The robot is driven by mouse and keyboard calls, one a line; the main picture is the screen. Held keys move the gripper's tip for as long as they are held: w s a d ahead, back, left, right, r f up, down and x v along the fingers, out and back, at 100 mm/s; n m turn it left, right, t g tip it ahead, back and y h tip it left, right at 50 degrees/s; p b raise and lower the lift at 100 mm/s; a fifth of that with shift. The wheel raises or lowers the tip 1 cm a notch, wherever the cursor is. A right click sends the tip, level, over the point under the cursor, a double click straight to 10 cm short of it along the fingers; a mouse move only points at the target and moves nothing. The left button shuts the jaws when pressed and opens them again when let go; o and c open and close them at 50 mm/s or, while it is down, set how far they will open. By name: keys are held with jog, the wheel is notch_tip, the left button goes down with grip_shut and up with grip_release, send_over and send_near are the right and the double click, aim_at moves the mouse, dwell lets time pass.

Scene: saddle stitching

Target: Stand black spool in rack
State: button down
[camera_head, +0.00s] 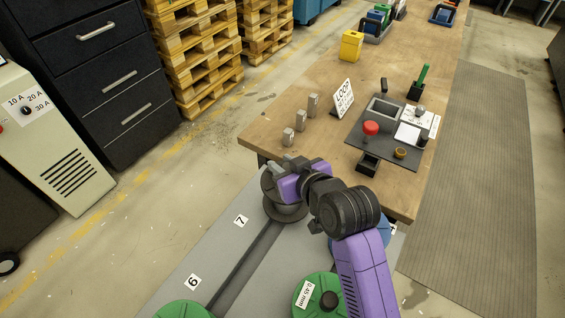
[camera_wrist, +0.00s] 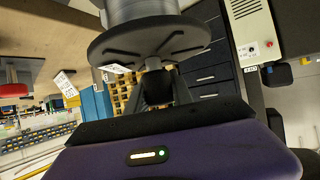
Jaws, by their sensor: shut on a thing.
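The black spool (camera_head: 287,211) shows in the head view as dark flanges below and left of my gripper, near the "7" label. In the wrist view its dark ribbed flange (camera_wrist: 188,37) and grey winding (camera_wrist: 135,11) fill the top middle. My gripper (camera_head: 286,166) is shut on the spool; its fingers (camera_wrist: 157,88) meet it below the flange in the wrist view. The grey rack (camera_head: 215,252) carries labels "6" and "7" and a long dark slot. The spool is over the rack's far end; I cannot tell whether it touches. My wrist hides part of it.
Green spools (camera_head: 318,297) stand at the near side, one labelled "0.45 mm". A blue spool (camera_head: 376,228) is partly behind my arm. A wooden table (camera_head: 270,146) lies just beyond, with small metal blocks (camera_head: 300,119), a sign (camera_head: 343,97) and a dark mat (camera_head: 385,152) with tools.

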jog(key=shift+f+b, duration=1)
jog(key=shift+f, duration=0.45)
dwell(0.3)
jog(key=c, duration=1)
grip_release()
jog(key=shift+c, duration=0.2)
jog(key=shift+f, duration=0.3)
jog(key=v, duration=0.8)
jog(key=shift+w+r, duration=0.1)
jog(key=shift+r, duration=0.05)
